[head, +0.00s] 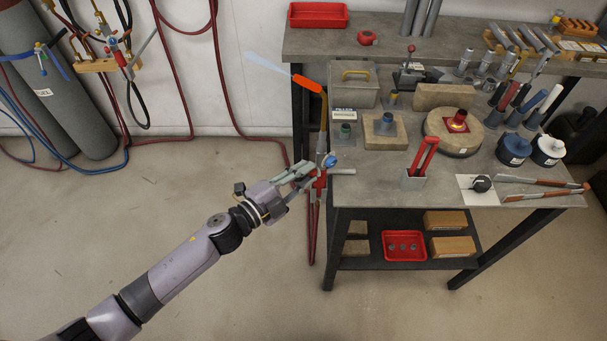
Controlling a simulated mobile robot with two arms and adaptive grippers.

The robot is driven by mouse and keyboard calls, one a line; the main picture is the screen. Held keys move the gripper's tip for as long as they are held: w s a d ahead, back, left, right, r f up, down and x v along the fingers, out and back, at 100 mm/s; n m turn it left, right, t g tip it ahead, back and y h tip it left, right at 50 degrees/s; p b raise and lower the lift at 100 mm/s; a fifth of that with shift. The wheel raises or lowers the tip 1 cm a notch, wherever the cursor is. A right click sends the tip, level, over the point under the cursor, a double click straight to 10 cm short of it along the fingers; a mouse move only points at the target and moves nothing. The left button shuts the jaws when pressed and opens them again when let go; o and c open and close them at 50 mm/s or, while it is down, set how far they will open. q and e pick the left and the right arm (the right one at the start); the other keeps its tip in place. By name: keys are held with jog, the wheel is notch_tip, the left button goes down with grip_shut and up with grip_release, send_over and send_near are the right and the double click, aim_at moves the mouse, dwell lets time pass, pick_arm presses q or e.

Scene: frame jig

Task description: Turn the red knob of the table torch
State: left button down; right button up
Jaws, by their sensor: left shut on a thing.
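The table torch (323,110) stands upright at the left edge of the workbench, with an orange-red head tilted to the upper left. A pale blue flame (265,61) comes from its tip. A blue knob (330,160) sits on its lower part. The red knob (320,182) is just below and left of the blue one, partly hidden by the fingers. My left gripper (312,178) reaches in from the lower left and is shut on the red knob. My right gripper is not in view.
The workbench (360,210) holds a red-handled tool in a holder (421,165), a round block with a glowing red top (457,125), a black dial (481,184) and two rods. Red hoses (222,90) hang on the wall behind.

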pick_arm(q)
jog(key=c, duration=1.4)
grip_release()
jog(key=v, duration=1.2)
